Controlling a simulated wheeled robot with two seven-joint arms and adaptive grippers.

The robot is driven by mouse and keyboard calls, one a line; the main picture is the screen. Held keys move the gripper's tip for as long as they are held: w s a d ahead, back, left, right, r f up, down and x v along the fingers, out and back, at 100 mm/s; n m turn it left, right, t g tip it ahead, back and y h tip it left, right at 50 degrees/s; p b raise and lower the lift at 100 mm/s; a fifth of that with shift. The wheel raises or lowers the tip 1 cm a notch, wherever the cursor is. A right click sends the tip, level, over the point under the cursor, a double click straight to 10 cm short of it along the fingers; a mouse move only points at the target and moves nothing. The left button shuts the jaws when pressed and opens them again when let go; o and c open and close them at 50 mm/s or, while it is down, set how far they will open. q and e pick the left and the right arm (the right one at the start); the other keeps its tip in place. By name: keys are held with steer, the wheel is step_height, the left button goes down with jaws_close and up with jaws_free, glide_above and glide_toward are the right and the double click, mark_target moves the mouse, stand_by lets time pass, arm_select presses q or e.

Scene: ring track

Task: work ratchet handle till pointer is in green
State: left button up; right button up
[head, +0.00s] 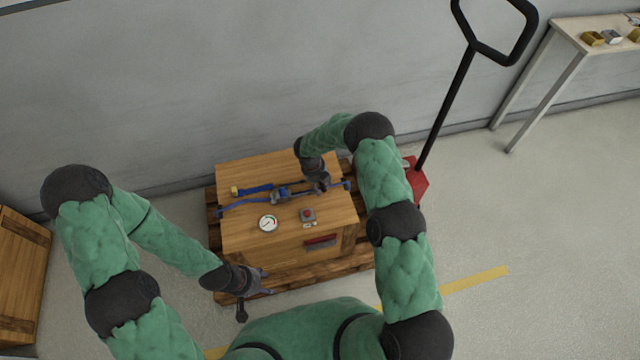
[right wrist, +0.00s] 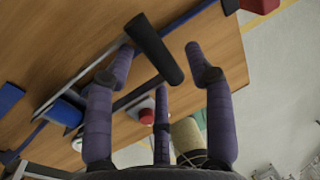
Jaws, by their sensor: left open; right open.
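A wooden crate (head: 250,172) stands on a pallet, with a blue strap (head: 235,206) across its top. The ratchet (head: 280,196) sits on the strap near the middle. Its black handle (right wrist: 155,48) shows large in the right wrist view, between the spread purple fingers. My right gripper (head: 322,184) is open at the right part of the ratchet; I cannot tell whether a finger touches the handle. A round white gauge (head: 268,224) has a green part; its pointer is too small to read. My left gripper (head: 262,283) is open and empty, in front of the crate.
A red button on a grey box (head: 307,214) is right of the gauge; it also shows in the right wrist view (right wrist: 146,116). A red pallet jack (head: 418,184) stands right of the crate. A table (head: 568,27) is at the far right. Open floor lies to the right.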

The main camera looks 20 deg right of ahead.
steer(key=shift+r, duration=0.1)
jaws_close()
steer(key=shift+w, duration=0.1)
